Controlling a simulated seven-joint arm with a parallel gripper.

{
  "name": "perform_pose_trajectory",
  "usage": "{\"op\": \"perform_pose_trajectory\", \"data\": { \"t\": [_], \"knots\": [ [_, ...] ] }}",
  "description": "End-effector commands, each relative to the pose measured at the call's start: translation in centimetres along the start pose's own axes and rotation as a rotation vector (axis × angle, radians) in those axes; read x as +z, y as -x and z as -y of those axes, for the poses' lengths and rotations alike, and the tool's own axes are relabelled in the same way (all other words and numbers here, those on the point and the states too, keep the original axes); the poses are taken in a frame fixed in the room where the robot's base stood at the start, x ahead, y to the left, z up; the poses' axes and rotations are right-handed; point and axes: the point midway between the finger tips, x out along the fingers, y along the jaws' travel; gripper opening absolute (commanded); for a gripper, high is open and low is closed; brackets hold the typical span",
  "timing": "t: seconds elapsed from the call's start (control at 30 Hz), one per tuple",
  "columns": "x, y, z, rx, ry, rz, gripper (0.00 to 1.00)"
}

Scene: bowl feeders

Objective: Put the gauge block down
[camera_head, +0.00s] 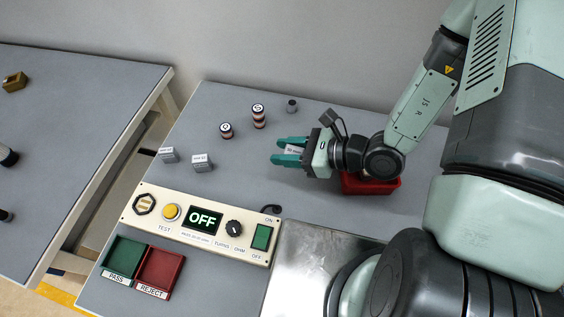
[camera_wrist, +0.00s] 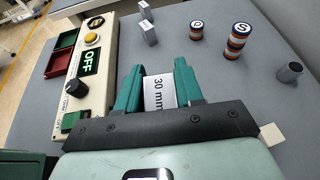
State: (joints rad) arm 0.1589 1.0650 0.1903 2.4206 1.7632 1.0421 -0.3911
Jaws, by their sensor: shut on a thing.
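My gripper (camera_head: 289,152) has green fingers and is shut on a gauge block (camera_head: 294,149). In the wrist view the gauge block (camera_wrist: 160,93) is a pale block with a "30 mm" label, held between the two fingers (camera_wrist: 159,88). The fingers hide its sides and the gripper body hides its near end. I cannot tell whether it touches the grey table (camera_head: 240,180). Two other labelled grey blocks, one (camera_head: 168,155) and another (camera_head: 202,163), stand on the table to the left of my gripper.
Behind the blocks stand a short coil stack (camera_head: 226,131), a taller one (camera_head: 259,117) and a small grey cylinder (camera_head: 292,106). A red bin (camera_head: 371,186) sits under my wrist. A test panel (camera_head: 200,224) reading OFF and green (camera_head: 124,256) and red (camera_head: 160,269) trays are in front.

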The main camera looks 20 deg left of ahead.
Motion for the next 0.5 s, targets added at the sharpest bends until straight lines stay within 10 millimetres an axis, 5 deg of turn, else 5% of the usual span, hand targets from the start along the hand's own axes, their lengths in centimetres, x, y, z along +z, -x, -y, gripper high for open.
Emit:
{"op": "perform_pose_trajectory", "data": {
  "t": [0.33,0.5],
  "knots": [
    [4.6,-8.6,-2.1,0.047,0.022,0.002,0.00],
    [4.2,-10.8,-2.9,0.052,0.017,-0.001,0.00]
  ]
}}
